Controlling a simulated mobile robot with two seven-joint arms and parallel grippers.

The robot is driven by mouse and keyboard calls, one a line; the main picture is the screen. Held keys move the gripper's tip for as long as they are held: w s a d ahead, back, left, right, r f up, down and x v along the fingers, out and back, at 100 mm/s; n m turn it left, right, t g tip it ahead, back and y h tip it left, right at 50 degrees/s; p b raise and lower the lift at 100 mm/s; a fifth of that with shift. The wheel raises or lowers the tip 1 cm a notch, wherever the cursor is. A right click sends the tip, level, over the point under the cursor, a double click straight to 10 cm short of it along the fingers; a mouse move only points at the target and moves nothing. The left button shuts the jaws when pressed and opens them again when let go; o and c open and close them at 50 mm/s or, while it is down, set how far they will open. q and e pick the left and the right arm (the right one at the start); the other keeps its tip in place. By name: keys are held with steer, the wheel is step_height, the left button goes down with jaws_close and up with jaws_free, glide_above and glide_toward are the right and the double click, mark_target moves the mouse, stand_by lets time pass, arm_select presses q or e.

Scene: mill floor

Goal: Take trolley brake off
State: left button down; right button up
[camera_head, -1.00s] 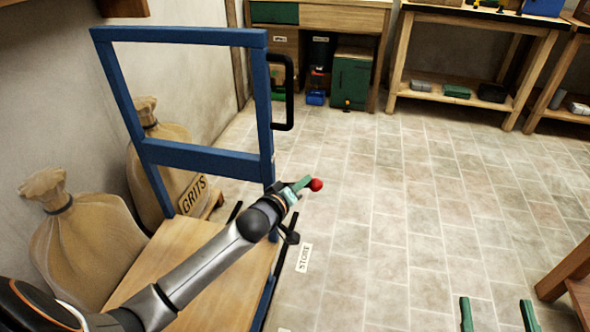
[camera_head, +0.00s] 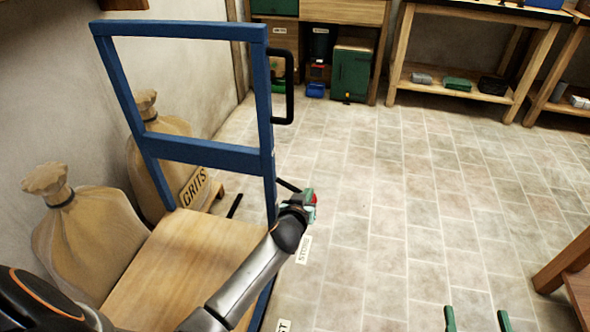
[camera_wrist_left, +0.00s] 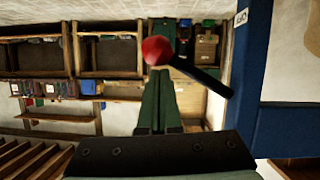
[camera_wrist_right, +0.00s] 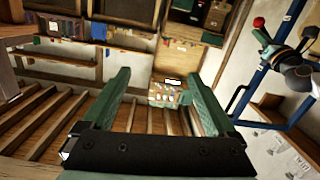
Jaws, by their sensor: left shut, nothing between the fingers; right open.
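The trolley (camera_head: 205,154) has a blue upright frame and a wooden deck. A black brake lever (camera_head: 288,185) with a red knob sticks out at its right side. In the left wrist view the red knob (camera_wrist_left: 157,50) lies just beyond the fingertips and the black lever (camera_wrist_left: 208,78) slants down to the right. My left gripper (camera_head: 309,196) is shut and empty at the knob; whether it touches cannot be told. It also shows beside the knob (camera_wrist_right: 258,22) in the right wrist view. My right gripper (camera_head: 476,316) is open and empty, low in the head view, away from the trolley.
Several sacks, one marked GRITS (camera_head: 194,187), stand left of the trolley by the wall. A cabinet and a wooden bench (camera_head: 455,85) stand at the back. A wooden piece of furniture (camera_head: 565,265) is at the right edge. The tiled floor between is clear.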

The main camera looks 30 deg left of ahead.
arm_select(q)
steer(key=shift+a+f, duration=0.1)
steer(key=shift+f, duration=0.1)
arm_select(e)
steer(key=shift+w+r+t, duration=0.1)
steer(key=shift+r+t, duration=0.2)
steer(key=shift+r, duration=0.55)
arm_select(q)
steer(key=shift+r, duration=0.1)
steer(key=s+d+r+p, duration=0.1)
steer(key=s+r+p, duration=0.5)
steer(key=s+r, duration=0.1)
steer(key=shift+v, duration=0.9)
arm_select(e)
steer(key=s+f+m+g, duration=0.1)
steer(key=s+f+g, duration=0.3)
steer(key=f, duration=0.3)
steer(key=s+f+g+h, duration=0.1)
steer(key=s+f+g, duration=0.3)
steer(key=f, duration=0.3)
steer(key=shift+s+f+m+h, duration=0.15)
steer(key=shift+f+m+h, duration=0.15)
steer(key=shift+m, duration=0.1)
arm_select(q)
steer(key=shift+s+d+f, duration=0.1)
steer(key=shift+f, duration=0.1)
